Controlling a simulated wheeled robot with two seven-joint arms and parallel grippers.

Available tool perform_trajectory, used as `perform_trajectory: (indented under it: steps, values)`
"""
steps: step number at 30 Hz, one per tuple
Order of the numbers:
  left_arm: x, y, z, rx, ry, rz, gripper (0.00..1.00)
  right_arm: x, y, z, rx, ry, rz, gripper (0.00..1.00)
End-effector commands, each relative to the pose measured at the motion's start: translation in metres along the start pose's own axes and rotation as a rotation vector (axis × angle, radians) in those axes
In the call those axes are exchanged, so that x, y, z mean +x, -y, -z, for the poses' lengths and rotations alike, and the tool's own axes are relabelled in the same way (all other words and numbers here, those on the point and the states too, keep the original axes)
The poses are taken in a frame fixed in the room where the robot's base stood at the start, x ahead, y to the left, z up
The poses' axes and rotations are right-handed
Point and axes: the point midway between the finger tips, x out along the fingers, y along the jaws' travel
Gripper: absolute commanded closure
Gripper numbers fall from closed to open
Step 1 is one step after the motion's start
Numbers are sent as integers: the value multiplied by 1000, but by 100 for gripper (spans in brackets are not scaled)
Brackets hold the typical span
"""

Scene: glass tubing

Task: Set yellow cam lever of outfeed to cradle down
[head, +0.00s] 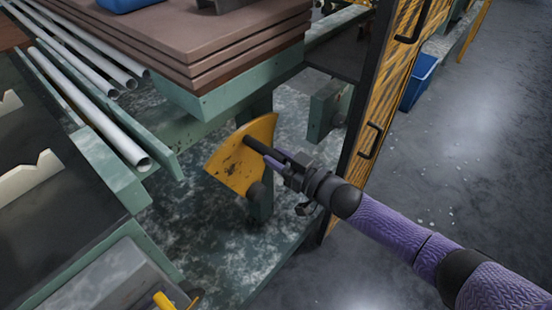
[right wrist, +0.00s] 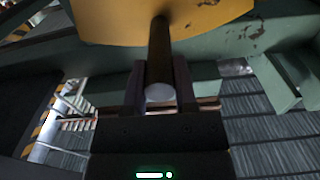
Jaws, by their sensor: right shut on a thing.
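The yellow cam lever is a worn yellow fan-shaped plate (head: 228,165) on the green frame, with a dark round handle (head: 254,145) standing out from its upper part. A dark round knob (head: 257,191) sits at the plate's lower right. My right gripper (head: 277,161) reaches in from the right and is shut on the handle. In the right wrist view the handle (right wrist: 160,60) runs between the two fingers, its pale end face towards me, and the yellow plate (right wrist: 115,20) is behind it. My left gripper is not in view.
Stacked brown boards (head: 205,50) lie above the lever on the green frame. White tubes (head: 105,125) lie at the left. A black-and-yellow striped post with dark handles (head: 372,140) stands close right of my gripper. A blue bin (head: 419,80) is beyond; the floor at right is open.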

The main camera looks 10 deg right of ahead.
Motion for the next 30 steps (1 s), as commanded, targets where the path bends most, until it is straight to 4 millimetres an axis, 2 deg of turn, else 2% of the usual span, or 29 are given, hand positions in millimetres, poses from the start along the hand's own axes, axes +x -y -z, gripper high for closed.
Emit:
perform_trajectory:
  steps: [5, 6, 11, 17, 20, 30]
  values:
    - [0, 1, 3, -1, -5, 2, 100, 0, -1, -1, -3, 4, -2, 100]
    - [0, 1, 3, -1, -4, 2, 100, 0, -1, -1, -3, 4, -2, 63]
    - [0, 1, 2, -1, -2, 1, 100, 0, 0, -1, -2, 3, -2, 30]
    - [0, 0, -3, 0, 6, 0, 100, 0, 0, -1, -1, 2, -1, 30]
    - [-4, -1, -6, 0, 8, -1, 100, -6, 0, 0, 0, 3, -2, 30]
    - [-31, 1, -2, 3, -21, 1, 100, -79, 0, 2, -2, 5, -3, 30]
